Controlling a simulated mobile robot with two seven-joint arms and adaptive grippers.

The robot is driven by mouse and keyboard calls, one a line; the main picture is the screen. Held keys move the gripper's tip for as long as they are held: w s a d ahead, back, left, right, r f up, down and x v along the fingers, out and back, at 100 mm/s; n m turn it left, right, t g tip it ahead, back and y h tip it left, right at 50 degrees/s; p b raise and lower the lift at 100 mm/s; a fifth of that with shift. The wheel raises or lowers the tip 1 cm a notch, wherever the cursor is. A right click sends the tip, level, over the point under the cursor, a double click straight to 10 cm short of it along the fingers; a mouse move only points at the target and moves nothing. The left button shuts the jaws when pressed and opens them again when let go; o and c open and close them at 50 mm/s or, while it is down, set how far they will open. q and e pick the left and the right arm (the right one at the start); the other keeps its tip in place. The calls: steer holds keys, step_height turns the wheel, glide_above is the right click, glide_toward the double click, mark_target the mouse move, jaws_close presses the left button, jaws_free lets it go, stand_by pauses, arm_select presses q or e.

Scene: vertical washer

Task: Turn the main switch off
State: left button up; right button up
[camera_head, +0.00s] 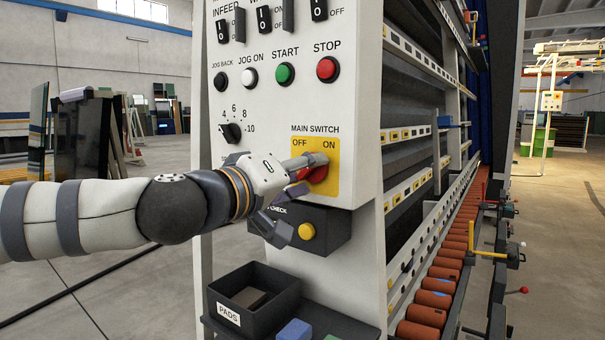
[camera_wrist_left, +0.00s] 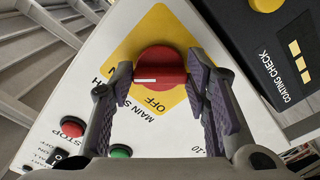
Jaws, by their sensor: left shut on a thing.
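The main switch is a red rotary knob (camera_head: 318,173) on a yellow plate (camera_head: 329,187) marked OFF and ON, on the white control panel. My left gripper (camera_head: 306,167) reaches in from the left and covers part of the knob and plate. In the left wrist view the red knob (camera_wrist_left: 160,68) sits between the two purple-grey fingers of my left gripper (camera_wrist_left: 161,82), which is shut on it. A white mark on the knob points to the left of that picture. The lettering is partly hidden by the fingers. My right gripper is not in view.
Above are the green START button (camera_head: 285,73), red STOP button (camera_head: 326,69) and a black dial (camera_head: 232,132). Below are the dark coating check box (camera_head: 325,235) with a yellow button (camera_head: 307,231) and the black PADS bin (camera_head: 236,312). The washer's orange rollers (camera_head: 430,299) run to the right.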

arm_select(q)
steer(key=shift+n, duration=0.3)
steer(key=n, duration=0.3)
steer(key=shift+r+n, duration=0.15)
steer(key=shift+n, duration=0.25)
steer(key=n, duration=0.4)
steer(key=shift+n+p, duration=0.3)
steer(key=n, duration=0.4)
steer(key=shift+r, duration=0.1)
steer(key=shift+r+n, duration=0.1)
steer(key=shift+n, duration=2.3)
steer(key=o, duration=1.2)
steer(key=shift+c, duration=0.2)
